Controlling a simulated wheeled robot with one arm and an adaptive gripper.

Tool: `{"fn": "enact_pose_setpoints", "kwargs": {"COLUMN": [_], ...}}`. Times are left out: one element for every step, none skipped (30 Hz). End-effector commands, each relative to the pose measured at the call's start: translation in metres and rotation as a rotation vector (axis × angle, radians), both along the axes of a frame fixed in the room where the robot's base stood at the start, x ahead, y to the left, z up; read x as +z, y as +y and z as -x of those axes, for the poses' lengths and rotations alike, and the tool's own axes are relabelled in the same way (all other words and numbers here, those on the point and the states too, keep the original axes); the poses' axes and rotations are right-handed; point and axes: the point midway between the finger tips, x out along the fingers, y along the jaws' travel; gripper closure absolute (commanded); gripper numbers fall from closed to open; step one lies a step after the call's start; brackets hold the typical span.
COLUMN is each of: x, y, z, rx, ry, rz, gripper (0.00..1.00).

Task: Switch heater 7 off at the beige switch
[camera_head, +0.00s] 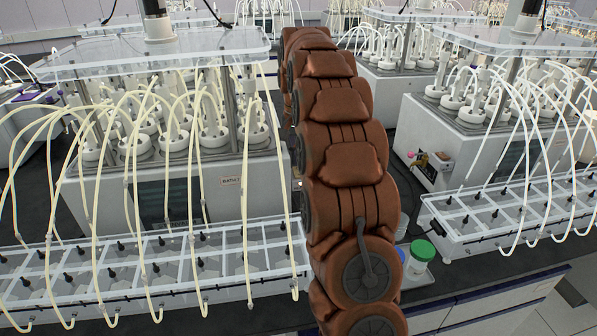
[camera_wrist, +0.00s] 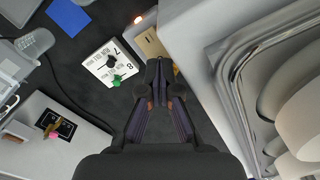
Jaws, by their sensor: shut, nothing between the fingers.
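In the wrist view, a small beige plate (camera_wrist: 150,42), seemingly the beige switch, sits beside a pale cabinet wall, with a small dark mark on it. An orange light (camera_wrist: 138,20) glows next to its far end. My gripper (camera_wrist: 158,68) is shut and empty. Its fingertips are just below the beige plate in the picture and overlap its lower edge; I cannot tell whether they touch it. In the head view my brown-covered arm hides my gripper and the plate.
A white labelled panel (camera_wrist: 104,55) showing 7 and 8, with a black and a green knob, lies left of the fingertips. A blue square (camera_wrist: 68,17) is farther left. A green-lidded jar (camera_head: 422,251) stands right of my arm. Tube-filled racks (camera_head: 150,275) flank it.

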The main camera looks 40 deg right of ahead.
Motion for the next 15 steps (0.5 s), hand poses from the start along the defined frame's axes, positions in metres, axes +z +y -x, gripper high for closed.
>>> {"fn": "enact_pose_setpoints", "kwargs": {"x": [-0.0009, -0.0013, -0.0019, -0.0021, -0.0025, -0.003, -0.0034, -0.0037, -0.0042, -0.0046, -0.0049, -0.0054, -0.0058, -0.0061, -0.0066], "y": [0.0001, 0.0001, 0.0001, 0.0001, 0.0001, 0.0001, 0.0001, 0.0001, 0.0001, 0.0001, 0.0001, 0.0001, 0.0001, 0.0001, 0.0001], "z": [0.0001, 0.0001, 0.0001, 0.0001, 0.0001, 0.0001, 0.0001, 0.0001, 0.0001, 0.0001, 0.0001, 0.0001, 0.0001, 0.0001, 0.0001], "rx": [0.0, 0.0, 0.0, 0.0, 0.0, 0.0, 0.0, 0.0, 0.0, 0.0, 0.0, 0.0, 0.0, 0.0, 0.0], "ry": [0.0, 0.0, 0.0, 0.0, 0.0, 0.0, 0.0, 0.0, 0.0, 0.0, 0.0, 0.0, 0.0, 0.0, 0.0], "rz": [0.0, 0.0, 0.0, 0.0, 0.0, 0.0, 0.0, 0.0, 0.0, 0.0, 0.0, 0.0, 0.0, 0.0, 0.0], "gripper": [1.0, 1.0, 1.0, 1.0, 1.0, 1.0, 1.0, 1.0, 1.0, 1.0, 1.0, 1.0, 1.0, 1.0, 1.0]}}
